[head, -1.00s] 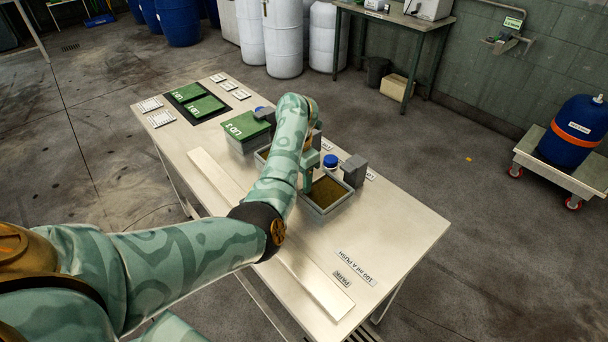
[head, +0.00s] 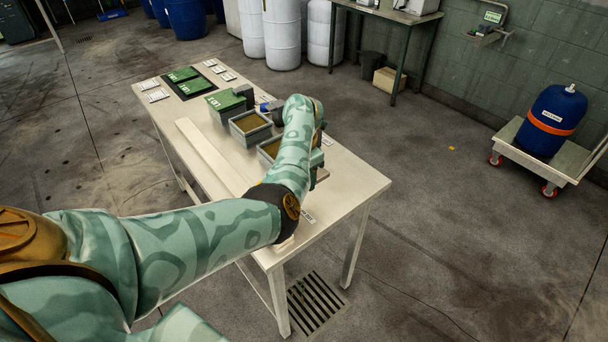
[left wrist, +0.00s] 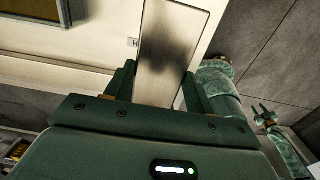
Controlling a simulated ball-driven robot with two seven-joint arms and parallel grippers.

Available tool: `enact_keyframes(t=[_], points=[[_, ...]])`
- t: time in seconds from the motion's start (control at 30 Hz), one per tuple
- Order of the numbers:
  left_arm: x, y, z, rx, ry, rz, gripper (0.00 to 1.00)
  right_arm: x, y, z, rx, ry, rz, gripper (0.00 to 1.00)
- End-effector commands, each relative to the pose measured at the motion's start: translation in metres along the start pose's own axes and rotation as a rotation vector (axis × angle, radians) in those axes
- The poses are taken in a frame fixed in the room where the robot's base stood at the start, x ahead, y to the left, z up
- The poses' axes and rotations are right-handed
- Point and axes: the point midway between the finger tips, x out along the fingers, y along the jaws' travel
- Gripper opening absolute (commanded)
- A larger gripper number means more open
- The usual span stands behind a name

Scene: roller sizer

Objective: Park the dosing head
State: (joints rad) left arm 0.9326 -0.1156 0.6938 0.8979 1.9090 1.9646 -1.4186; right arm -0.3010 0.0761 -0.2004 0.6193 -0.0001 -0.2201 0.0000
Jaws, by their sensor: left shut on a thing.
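In the head view my left gripper (head: 318,160) is over the table's right part, mostly hidden behind my own forearm. A brownish edge of something shows just under it. A small forked shape (left wrist: 264,113) at the right of the left wrist view may be my right gripper; it is too small to read.
Two grey trays of brown material, a rear one (head: 236,134) and a nearer one partly behind my arm, stand on the table (head: 352,190). A green-lidded box (head: 226,100) stands behind them. A pale bar (head: 212,158) lies along the near side. The right end is largely clear.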

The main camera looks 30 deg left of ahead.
Motion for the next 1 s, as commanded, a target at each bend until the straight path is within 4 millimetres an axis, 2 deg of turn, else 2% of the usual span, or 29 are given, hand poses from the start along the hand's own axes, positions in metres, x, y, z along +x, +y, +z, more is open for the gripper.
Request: enact_keyframes(t=[0.33,0.37,0.43,0.77,0.87,1.0], points=[[0.002,-0.005,0.001,0.000,0.000,-0.012,0.13,0.000,-0.001,-0.002,0.000,0.003,-0.002,0.37],[0.002,-0.005,0.001,0.000,0.000,-0.013,0.57,0.000,-0.001,-0.002,0.000,0.003,-0.002,0.37],[0.002,-0.005,0.001,0.000,0.001,-0.012,0.76,0.000,-0.001,-0.002,0.000,0.004,-0.001,0.37],[-0.002,-0.003,0.001,0.000,-0.001,-0.006,0.76,-0.002,0.005,-0.001,-0.003,0.002,0.006,0.37],[-0.015,-0.003,0.001,-0.001,-0.002,-0.005,0.76,-0.007,0.005,-0.002,-0.002,0.004,0.007,0.37],[-0.049,-0.003,0.002,-0.001,-0.006,-0.005,0.76,-0.022,0.006,-0.005,-0.002,0.009,0.009,0.37]])
